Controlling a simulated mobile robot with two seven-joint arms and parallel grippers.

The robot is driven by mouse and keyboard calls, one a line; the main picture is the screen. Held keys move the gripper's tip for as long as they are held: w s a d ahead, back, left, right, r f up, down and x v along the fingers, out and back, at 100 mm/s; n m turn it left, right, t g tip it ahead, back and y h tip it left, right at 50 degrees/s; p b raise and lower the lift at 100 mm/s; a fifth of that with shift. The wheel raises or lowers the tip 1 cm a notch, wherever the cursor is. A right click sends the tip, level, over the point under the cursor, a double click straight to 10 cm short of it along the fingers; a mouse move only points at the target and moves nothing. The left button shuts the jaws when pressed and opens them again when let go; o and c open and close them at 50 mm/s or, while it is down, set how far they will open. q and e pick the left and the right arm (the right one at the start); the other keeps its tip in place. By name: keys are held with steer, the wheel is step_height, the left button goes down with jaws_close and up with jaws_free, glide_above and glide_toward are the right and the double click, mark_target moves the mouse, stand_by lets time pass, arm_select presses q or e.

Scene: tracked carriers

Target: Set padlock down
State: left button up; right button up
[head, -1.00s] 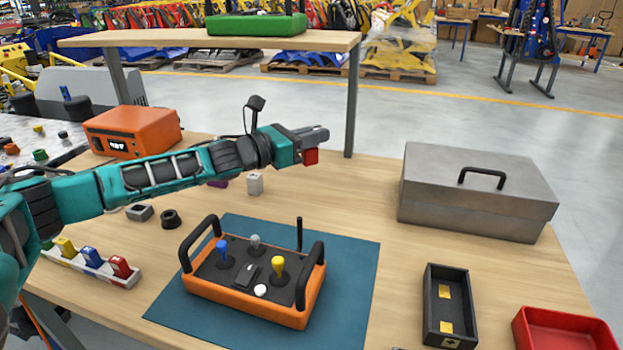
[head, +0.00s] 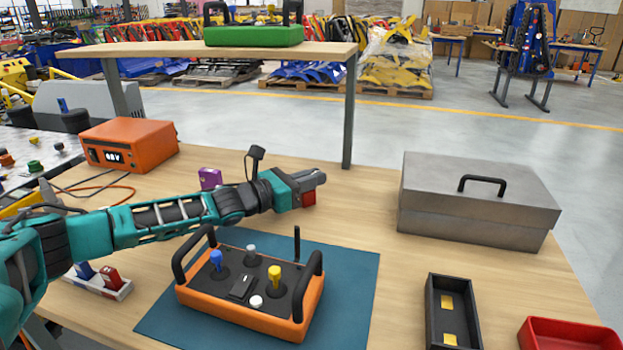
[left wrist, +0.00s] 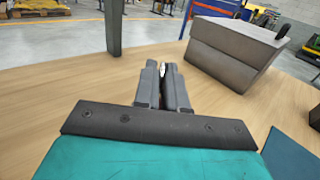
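A small red padlock (head: 309,199) hangs at the fingertips of my left gripper (head: 316,179) in the head view, above the bare wood behind the orange remote control. A gap between padlock and table is hard to judge. In the left wrist view my left gripper (left wrist: 163,82) has its fingers nearly together, with a thin pale metallic bit between them; the padlock's red body is hidden there. My right gripper is in neither view.
The orange remote control (head: 250,312) stands on a blue mat (head: 352,290). A grey toolbox (head: 470,215) is to the right, with a black tray (head: 431,310) and red bin (head: 565,338) in front. A shelf post (head: 348,120) rises behind the gripper. Wood between mat and toolbox is clear.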

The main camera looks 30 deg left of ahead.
arm_select(q)
steer(key=o, duration=0.5)
steer(key=shift+c, duration=0.2)
steer(key=shift+r, duration=0.1)
steer(key=shift+r+p, duration=0.2)
steer(key=shift+p, duration=0.1)
steer(key=v, duration=1)
steer(key=shift+f+p, duration=0.2)
steer(key=shift+p, duration=0.1)
steer(key=shift+v, duration=1)
steer(key=shift+r, duration=0.1)
